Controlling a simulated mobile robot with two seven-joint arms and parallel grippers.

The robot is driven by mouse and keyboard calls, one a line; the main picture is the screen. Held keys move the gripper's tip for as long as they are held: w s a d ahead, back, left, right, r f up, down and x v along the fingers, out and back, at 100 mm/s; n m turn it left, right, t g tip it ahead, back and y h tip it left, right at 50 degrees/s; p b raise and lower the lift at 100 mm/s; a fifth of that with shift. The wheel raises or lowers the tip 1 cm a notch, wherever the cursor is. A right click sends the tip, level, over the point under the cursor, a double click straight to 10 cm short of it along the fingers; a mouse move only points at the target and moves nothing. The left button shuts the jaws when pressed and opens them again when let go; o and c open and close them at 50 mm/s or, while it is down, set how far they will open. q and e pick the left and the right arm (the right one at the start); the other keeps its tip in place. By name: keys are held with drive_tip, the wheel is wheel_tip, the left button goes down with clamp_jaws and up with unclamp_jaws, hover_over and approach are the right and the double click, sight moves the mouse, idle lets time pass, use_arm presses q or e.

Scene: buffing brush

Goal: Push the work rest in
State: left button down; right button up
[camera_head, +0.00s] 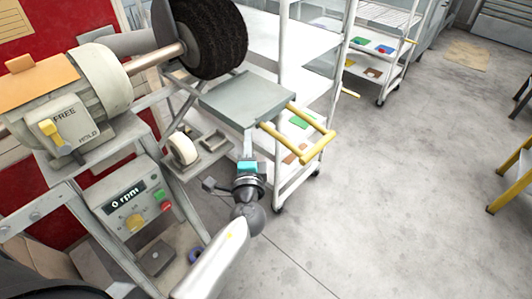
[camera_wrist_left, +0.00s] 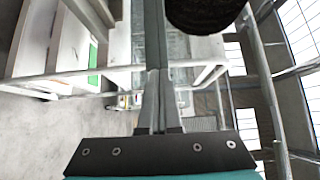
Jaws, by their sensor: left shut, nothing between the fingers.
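The work rest is a flat grey plate (camera_head: 245,97) with a yellow bar handle (camera_head: 303,143) on its right side. It sits in front of the black buffing brush (camera_head: 208,38). My left gripper (camera_head: 248,137) is shut and empty, its fingers pointing up at the near edge of the plate. Its tips are at or very close to that edge; I cannot tell whether they touch. In the left wrist view the shut fingers (camera_wrist_left: 157,95) meet the end of a narrow grey strip (camera_wrist_left: 153,35), which looks like the plate seen edge-on. My right gripper is not in view.
The grey motor (camera_head: 100,75) and a control box reading 0 rpm (camera_head: 133,205) stand at the left. A white roller (camera_head: 183,148) lies below the brush. A white shelf cart (camera_head: 300,165) stands behind the handle.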

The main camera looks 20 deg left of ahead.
sight(223, 118)
use_arm(q)
drive_tip(key=w+a, duration=0.1)
drive_tip(key=a, duration=0.2)
drive_tip(key=w+a+b, duration=0.1)
drive_tip(key=a, duration=0.2)
drive_tip(key=w+a, duration=0.1)
drive_tip(key=a, duration=0.2)
drive_tip(key=shift+w, duration=0.2)
